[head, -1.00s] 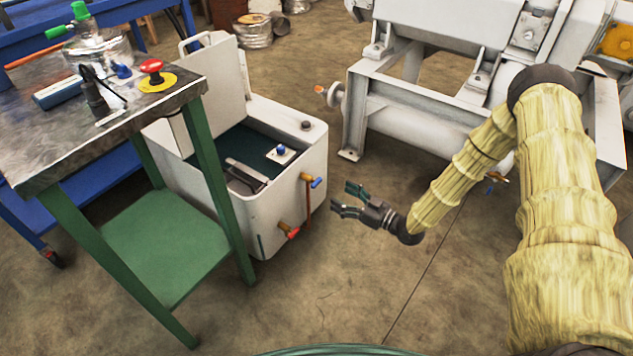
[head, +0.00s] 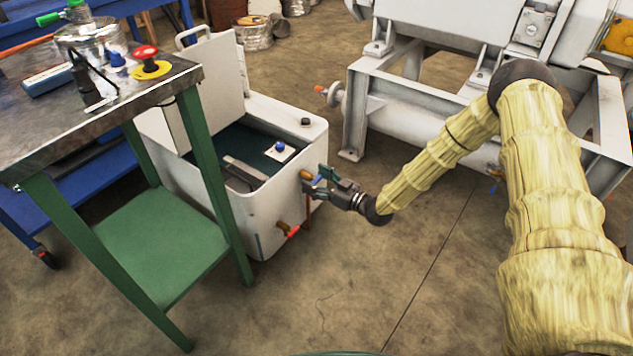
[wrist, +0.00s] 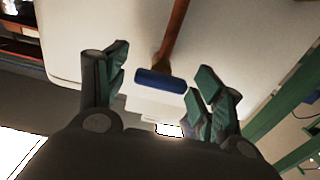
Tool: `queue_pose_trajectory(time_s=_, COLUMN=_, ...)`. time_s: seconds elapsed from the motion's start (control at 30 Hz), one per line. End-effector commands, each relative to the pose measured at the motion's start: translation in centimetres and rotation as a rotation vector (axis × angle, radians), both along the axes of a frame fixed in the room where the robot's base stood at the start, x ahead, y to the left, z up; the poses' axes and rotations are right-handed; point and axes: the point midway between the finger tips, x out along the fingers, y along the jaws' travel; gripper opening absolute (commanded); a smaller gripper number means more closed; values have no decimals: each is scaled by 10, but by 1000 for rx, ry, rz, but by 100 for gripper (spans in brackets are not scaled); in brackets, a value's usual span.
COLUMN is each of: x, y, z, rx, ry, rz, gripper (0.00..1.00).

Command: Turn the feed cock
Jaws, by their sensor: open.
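A cock with a blue handle (head: 318,181) is on the side of the white open tank (head: 280,205), near its top right corner. A second cock with a red handle (head: 291,232) is lower on the same side. The frames do not label which is the feed cock. My gripper (head: 313,183) is at the blue handle, partly covering it in the head view. In the wrist view, the blue handle (wrist: 160,80) sits on a brown pipe (wrist: 174,35) between the open fingers (wrist: 158,84), with gaps on both sides. I cannot see any contact.
A green-legged bench (head: 100,110) with a metal top stands left of the tank. The tank's lid (head: 210,85) is raised. A grey-white machine frame (head: 425,125) stands behind and right of my gripper. The floor in front of the tank (head: 330,300) is clear.

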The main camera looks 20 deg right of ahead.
Motion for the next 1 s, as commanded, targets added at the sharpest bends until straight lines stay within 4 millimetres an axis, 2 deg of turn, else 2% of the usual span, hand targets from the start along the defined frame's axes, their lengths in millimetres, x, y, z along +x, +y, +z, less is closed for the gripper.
queue_pose_trajectory(time_s=0.23, x=0, y=0, z=0, rx=0, ry=0, rz=0, gripper=68)
queue_pose_trajectory(time_s=0.5, x=0, y=0, z=0, rx=0, ry=0, rz=0, gripper=22)
queue_pose_trajectory(time_s=0.77, x=0, y=0, z=1, rx=-13, ry=-10, rz=0, gripper=22)
queue_pose_trajectory(time_s=1.0, x=0, y=1, z=3, rx=-94, ry=-72, rz=1, gripper=21)
